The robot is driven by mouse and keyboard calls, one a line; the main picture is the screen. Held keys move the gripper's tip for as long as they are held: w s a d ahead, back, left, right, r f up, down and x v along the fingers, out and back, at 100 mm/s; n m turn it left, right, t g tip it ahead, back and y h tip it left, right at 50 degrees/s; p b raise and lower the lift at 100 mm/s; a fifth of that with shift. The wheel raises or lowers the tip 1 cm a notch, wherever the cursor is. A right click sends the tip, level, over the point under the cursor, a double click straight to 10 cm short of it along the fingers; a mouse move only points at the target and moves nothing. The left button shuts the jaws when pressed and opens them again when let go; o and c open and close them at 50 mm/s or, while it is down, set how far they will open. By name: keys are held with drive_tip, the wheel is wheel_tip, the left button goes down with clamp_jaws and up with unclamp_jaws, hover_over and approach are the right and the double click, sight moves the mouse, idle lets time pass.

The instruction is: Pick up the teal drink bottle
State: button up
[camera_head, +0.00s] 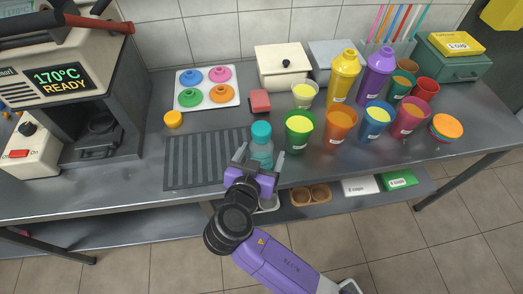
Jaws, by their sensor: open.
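The teal drink bottle (262,147) stands upright near the front edge of the metal counter, at the right end of a dark ribbed mat. It has a teal cap and a see-through teal body. My gripper (260,161) is open at the bottle, with one finger on its left and one on its right. The lower part of the bottle is hidden behind my gripper. I cannot tell whether the fingers touch it.
A green cup (299,138) stands close to the right, with several more filled cups and tall yellow (343,80) and purple (376,76) bottles beyond. The ribbed mat (205,158) is clear on the left. A machine (75,85) stands at far left. A red block (260,101) lies behind.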

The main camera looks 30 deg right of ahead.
drive_tip(key=p+x, duration=0.1)
drive_tip(key=x, duration=0.4)
drive_tip(key=shift+w+a+r, duration=0.1)
drive_tip(key=shift+w, duration=0.2)
drive_tip(key=c, duration=1.5)
